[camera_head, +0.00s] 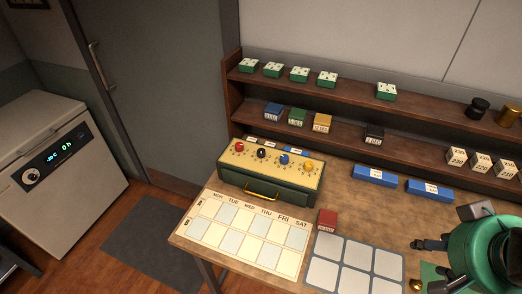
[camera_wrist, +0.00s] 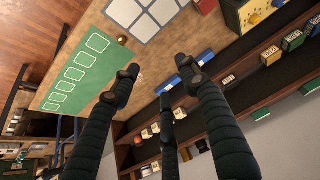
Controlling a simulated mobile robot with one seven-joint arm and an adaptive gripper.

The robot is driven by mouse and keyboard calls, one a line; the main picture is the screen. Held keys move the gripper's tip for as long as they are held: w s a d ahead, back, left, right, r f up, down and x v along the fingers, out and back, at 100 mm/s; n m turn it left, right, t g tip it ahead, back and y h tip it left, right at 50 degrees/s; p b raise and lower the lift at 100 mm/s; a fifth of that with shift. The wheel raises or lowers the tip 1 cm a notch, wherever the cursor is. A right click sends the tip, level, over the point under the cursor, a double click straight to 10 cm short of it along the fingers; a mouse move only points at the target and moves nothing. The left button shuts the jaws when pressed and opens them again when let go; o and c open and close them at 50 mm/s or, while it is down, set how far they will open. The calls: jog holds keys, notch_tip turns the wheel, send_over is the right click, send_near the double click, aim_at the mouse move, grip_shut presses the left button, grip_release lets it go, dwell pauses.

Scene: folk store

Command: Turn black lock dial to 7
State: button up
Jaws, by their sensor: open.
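The lock box (camera_head: 262,190) is green with a cream top and a yellow handle. It stands at the table's back left in the head view. Its top carries a red, a black, a blue and a yellow dial in a row. The black lock dial (camera_head: 262,153) is second from the left; its setting is too small to read. In the wrist view only a corner of the box with the yellow dial (camera_wrist: 255,18) shows; the black dial is out of frame. My gripper (camera_head: 428,266) is open and empty at the table's right, well apart from the box. Its dark fingers also show in the wrist view (camera_wrist: 157,82).
A weekday chart (camera_head: 245,232), a red block (camera_head: 327,219) and a grey grid mat (camera_head: 357,254) lie in front. Blue boxes (camera_head: 375,176) lie behind. Wooden shelves (camera_head: 350,98) with small blocks rise along the wall. A small brass object (camera_wrist: 122,40) sits near the green mat (camera_wrist: 85,73).

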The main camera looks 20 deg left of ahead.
jog(key=w+a+r+n+g+p, duration=0.1)
jog(key=w+a+r+n+p, duration=0.2)
jog(key=w, duration=0.4)
jog(key=w+a+r+n+p, duration=0.2)
jog(key=w+a+r, duration=0.2)
jog(key=w+a, duration=0.15)
jog(key=n+g+p, duration=0.4)
jog(key=n+p, duration=0.7)
jog(key=n, duration=0.4)
send_over(261, 150)
notch_tip(261, 150, down, 14)
jog(key=f, duration=0.1)
jog(key=shift+s+d+r, duration=0.1)
jog(key=shift+s+r, duration=0.15)
jog(key=shift+s, duration=0.15)
jog(key=shift+f, duration=0.1)
jog(key=f, duration=0.9)
jog(key=f+b, duration=0.1)
jog(key=f, duration=0.3)
jog(key=shift+w+f, duration=0.3)
